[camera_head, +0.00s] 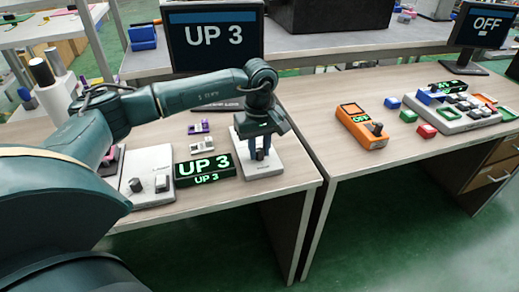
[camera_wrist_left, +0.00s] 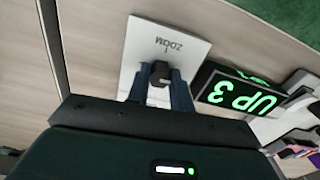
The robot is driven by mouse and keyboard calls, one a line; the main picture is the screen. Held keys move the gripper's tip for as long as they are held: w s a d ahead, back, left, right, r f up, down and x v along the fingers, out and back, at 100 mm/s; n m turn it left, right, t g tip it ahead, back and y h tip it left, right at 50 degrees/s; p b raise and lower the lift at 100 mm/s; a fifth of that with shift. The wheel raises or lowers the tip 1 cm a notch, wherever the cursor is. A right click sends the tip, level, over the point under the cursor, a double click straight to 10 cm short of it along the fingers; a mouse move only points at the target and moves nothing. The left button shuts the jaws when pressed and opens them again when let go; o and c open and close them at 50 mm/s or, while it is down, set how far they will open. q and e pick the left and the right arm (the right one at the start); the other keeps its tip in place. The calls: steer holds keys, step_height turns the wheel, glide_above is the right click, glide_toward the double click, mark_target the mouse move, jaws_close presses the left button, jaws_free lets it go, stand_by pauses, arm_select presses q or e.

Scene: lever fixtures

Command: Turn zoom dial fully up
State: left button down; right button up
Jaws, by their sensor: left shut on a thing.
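The zoom dial (camera_wrist_left: 160,70) is a dark knob on a white plate marked ZOOM (camera_wrist_left: 190,45), seen in the left wrist view. In the head view the plate (camera_head: 270,170) lies near the right end of the left table. My left gripper (camera_head: 259,154) points down over it, its blue fingers closed on either side of the dial, which they mostly hide in the head view. A black display box (camera_head: 205,169) left of the plate reads UP 3 in green. My right gripper is in neither view.
A monitor (camera_head: 213,40) behind also reads UP 3. Another white plate with small controls (camera_head: 150,180) lies left of the display box. The right table holds an orange device (camera_head: 362,125), several coloured blocks and a monitor reading OFF (camera_head: 487,25).

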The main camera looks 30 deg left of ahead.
mark_target(260, 150)
arm_select(q)
steer(key=shift+m, duration=0.4)
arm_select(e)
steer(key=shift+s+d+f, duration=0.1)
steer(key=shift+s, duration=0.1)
arm_select(q)
steer(key=shift+r, duration=0.1)
steer(key=c, duration=1.2)
jaws_free()
steer(key=shift+c, duration=0.2)
step_height(260, 150, up, 13)
steer(key=shift+p, duration=0.4)
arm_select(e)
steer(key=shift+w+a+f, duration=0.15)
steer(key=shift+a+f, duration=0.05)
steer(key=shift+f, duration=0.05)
